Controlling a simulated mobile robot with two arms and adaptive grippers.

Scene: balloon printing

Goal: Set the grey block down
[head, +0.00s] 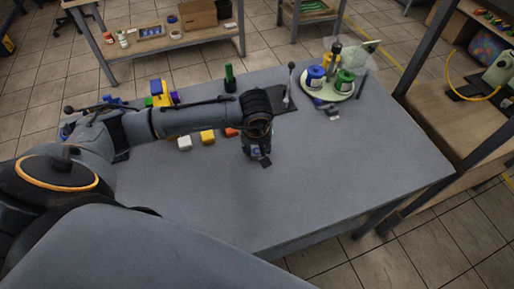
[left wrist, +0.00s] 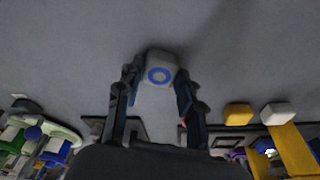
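The grey block (left wrist: 160,68) with a blue ring on its face sits between the fingertips of my left gripper (left wrist: 158,80) in the left wrist view. Both fingers appear to touch its sides. In the head view my left gripper (head: 259,156) points down over the grey table (head: 330,170), right of the small coloured blocks. There the block is mostly hidden by the gripper, and I cannot tell whether it touches the table. My right gripper is not in view.
A white block (head: 184,143), a yellow block (head: 207,136) and an orange block (head: 231,132) lie left of the gripper. A round pale green tray (head: 312,94) with blue and green spools stands at the back right. The table's front right is clear.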

